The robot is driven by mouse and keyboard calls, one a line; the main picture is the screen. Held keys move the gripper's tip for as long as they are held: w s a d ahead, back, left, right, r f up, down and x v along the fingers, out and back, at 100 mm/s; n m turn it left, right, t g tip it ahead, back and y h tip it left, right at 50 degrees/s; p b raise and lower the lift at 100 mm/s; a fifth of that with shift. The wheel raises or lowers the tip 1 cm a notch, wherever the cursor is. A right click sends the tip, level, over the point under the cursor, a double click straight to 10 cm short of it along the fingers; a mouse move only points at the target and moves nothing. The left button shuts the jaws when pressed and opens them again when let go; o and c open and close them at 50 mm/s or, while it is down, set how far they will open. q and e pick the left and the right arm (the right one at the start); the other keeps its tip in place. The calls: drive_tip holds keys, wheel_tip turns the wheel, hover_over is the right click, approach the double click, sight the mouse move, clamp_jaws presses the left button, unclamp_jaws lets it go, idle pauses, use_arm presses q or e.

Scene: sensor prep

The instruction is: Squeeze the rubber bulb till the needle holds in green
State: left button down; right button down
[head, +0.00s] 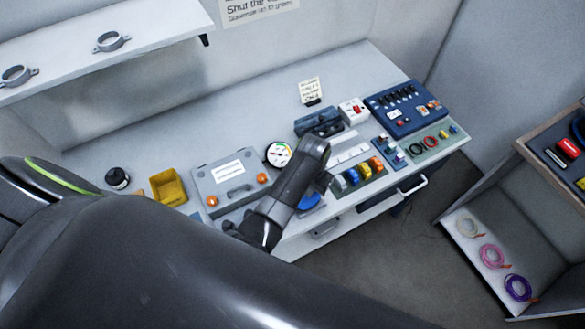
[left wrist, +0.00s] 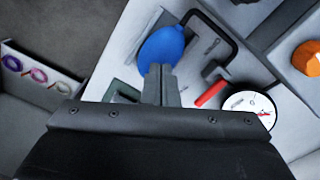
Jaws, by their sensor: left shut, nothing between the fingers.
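The blue rubber bulb (head: 309,202) lies near the front of the bench, partly behind my arm. In the left wrist view the bulb (left wrist: 160,47) is just beyond my fingertips. My left gripper (left wrist: 160,72) is shut and empty, its fingertips overlapping the bulb's near edge; I cannot tell whether they touch it. In the head view my left gripper (head: 318,186) points down beside the bulb, mostly hidden. The round white gauge (head: 278,153) lies beside the grey case; it also shows in the left wrist view (left wrist: 250,108). Its needle is too small to read surely. My right gripper is not in view.
A grey case (head: 226,170) with orange latches and a yellow bin (head: 168,187) stand left of the gauge. Colored connectors (head: 352,176) and a blue panel box (head: 405,108) stand to the right. A red handle (left wrist: 212,95) lies near the gauge.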

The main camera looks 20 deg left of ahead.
use_arm(q)
drive_tip(key=shift+f+b, duration=0.8)
drive_tip(key=shift+f, duration=0.7)
idle(0.9)
idle(0.4)
wheel_tip(320, 180, up, 3)
drive_tip(key=p, duration=0.3)
drive_tip(key=shift+r, duration=2.1)
